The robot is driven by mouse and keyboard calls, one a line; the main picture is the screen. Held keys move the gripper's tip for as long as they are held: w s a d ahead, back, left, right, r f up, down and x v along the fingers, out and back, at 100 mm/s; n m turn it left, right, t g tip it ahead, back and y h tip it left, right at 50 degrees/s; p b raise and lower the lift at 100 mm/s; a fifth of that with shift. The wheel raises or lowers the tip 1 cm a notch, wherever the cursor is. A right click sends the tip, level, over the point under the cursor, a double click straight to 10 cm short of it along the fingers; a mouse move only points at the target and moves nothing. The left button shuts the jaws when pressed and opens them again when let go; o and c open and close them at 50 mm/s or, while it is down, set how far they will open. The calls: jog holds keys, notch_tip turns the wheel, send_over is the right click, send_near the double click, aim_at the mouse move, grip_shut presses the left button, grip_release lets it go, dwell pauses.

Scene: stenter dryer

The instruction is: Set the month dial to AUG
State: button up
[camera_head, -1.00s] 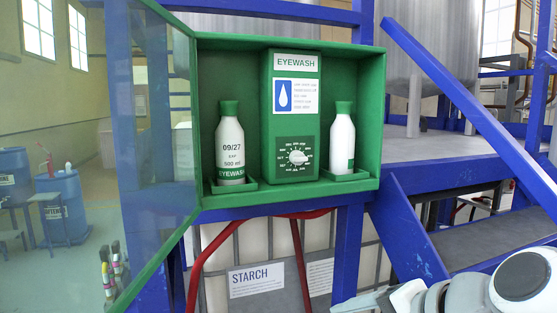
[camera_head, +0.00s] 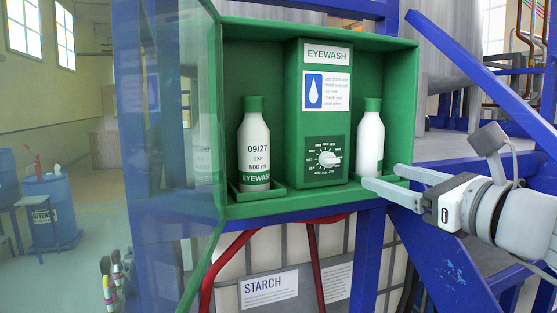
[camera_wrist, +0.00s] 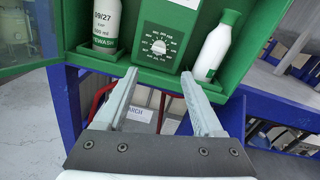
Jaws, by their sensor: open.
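The month dial (camera_head: 328,158) is a white knob ringed by small white month marks on the green eyewash box (camera_head: 320,115). Its pointer seems to aim to the right in the head view; the marks are too small to read surely. The dial also shows in the wrist view (camera_wrist: 158,47), above and between my fingertips. My gripper (camera_head: 378,178) is open and empty, to the right of and below the dial, in front of the cabinet's lower right edge. In the wrist view my gripper (camera_wrist: 159,73) has its two fingers spread, apart from the dial.
A bottle marked 09/27 (camera_head: 254,145) stands left of the box, and a plain white bottle (camera_head: 369,140) stands right of it, close to my fingers. The green cabinet's glass door (camera_head: 170,130) stands open at left. Blue beams (camera_head: 480,75) stand at right.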

aim_at(334, 161)
jog(key=p+x, duration=0.1)
jog(key=x, duration=1.4)
jog(key=shift+s, duration=0.1)
grip_shut()
